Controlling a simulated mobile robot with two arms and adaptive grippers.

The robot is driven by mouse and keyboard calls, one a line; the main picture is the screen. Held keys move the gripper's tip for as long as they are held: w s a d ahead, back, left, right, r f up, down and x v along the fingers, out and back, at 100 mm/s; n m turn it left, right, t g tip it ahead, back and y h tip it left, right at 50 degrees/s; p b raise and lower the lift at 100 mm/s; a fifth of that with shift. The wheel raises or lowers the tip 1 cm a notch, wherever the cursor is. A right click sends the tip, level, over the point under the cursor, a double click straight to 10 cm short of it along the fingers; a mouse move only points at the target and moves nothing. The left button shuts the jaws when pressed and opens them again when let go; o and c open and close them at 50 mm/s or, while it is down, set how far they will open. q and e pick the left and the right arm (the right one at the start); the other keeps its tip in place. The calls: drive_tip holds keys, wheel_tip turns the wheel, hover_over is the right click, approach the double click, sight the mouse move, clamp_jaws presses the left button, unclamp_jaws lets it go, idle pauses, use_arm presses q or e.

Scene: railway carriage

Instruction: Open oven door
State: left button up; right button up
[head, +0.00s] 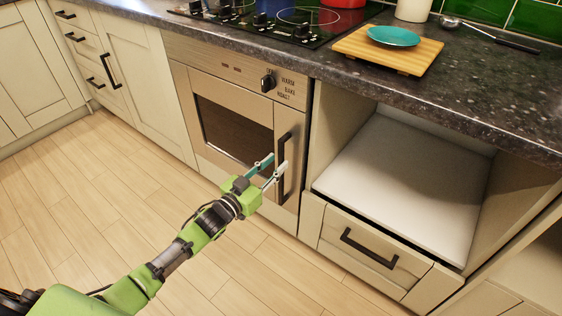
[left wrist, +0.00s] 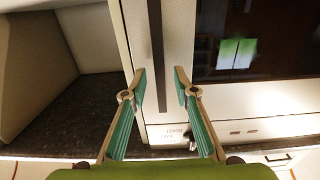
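The oven (head: 237,82) is built in under the counter, and its door (head: 228,128) with a dark window is shut. A dark upright handle (head: 284,160) is on the right side of the door. My left gripper (head: 271,167) is open and empty in front of the door, close to the handle. In the left wrist view, which looks upside down, the handle (left wrist: 157,55) lines up between the two spread teal-padded fingers (left wrist: 160,78). I cannot tell whether a finger touches it. My right gripper is in neither view.
A knob (head: 268,82) sits on the oven panel. To the right is an open shelf space (head: 405,185) above a drawer (head: 370,250). On the counter are a wooden board (head: 388,52) with a teal plate (head: 393,35) and a hob (head: 285,20). The floor (head: 100,200) before the oven is clear.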

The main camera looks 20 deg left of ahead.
sight(279, 160)
use_arm(q)
drive_tip(key=shift+x, duration=1.75)
clamp_jaws()
drive_tip(key=shift+s, duration=0.1)
